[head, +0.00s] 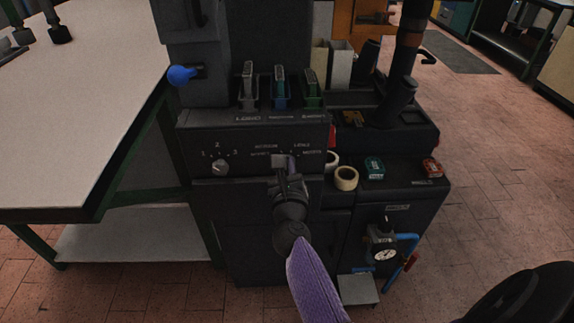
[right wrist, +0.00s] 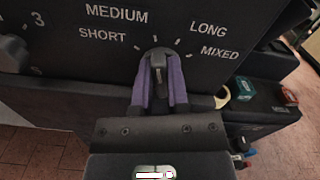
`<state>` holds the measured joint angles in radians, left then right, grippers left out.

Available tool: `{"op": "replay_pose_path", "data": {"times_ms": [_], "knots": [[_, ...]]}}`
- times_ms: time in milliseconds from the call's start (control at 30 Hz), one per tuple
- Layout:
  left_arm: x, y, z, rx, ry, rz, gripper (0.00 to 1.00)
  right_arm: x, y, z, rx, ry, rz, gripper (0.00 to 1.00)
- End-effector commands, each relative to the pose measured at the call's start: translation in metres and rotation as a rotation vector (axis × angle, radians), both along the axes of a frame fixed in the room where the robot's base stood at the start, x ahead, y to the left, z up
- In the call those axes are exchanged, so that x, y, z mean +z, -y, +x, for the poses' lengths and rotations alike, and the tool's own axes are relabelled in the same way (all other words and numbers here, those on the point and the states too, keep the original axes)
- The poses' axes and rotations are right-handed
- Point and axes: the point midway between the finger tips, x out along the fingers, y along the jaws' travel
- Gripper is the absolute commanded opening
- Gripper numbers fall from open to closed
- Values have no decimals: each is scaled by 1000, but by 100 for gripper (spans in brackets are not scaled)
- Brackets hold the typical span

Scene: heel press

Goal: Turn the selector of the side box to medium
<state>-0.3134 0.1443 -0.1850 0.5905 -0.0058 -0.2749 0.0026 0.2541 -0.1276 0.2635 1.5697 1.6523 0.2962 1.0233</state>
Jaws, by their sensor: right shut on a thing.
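The side box (head: 240,135) is a dark housing with a sloped front panel. Its selector (right wrist: 157,68) is a grey knob below the words SHORT, MEDIUM, LONG and MIXED. In the right wrist view the knob stands roughly upright, its tip between the SHORT and LONG marks; the exact mark it meets is hard to tell. My right gripper (right wrist: 159,88) is shut on the knob, one purple finger on each side. In the head view my right gripper (head: 287,174) covers most of the selector. My left gripper is not in view.
A second knob (head: 220,168) marked 1, 2, 3 sits left of the selector. Levers (head: 281,88) stand above, with a blue-ended handle (head: 182,75) at left. Tape rolls (head: 346,178) and small boxes (head: 374,167) lie right. A pale table (head: 80,110) fills the left.

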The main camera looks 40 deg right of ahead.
Motion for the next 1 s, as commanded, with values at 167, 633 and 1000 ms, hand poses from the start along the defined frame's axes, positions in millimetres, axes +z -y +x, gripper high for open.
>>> {"op": "replay_pose_path", "data": {"times_ms": [167,633,1000], "knots": [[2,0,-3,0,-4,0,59,0,0,0,0,-18,-30,0],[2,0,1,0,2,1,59,0,0,0,1,-24,-38,21],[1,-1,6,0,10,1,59,0,0,0,0,-23,-38,54]]}}
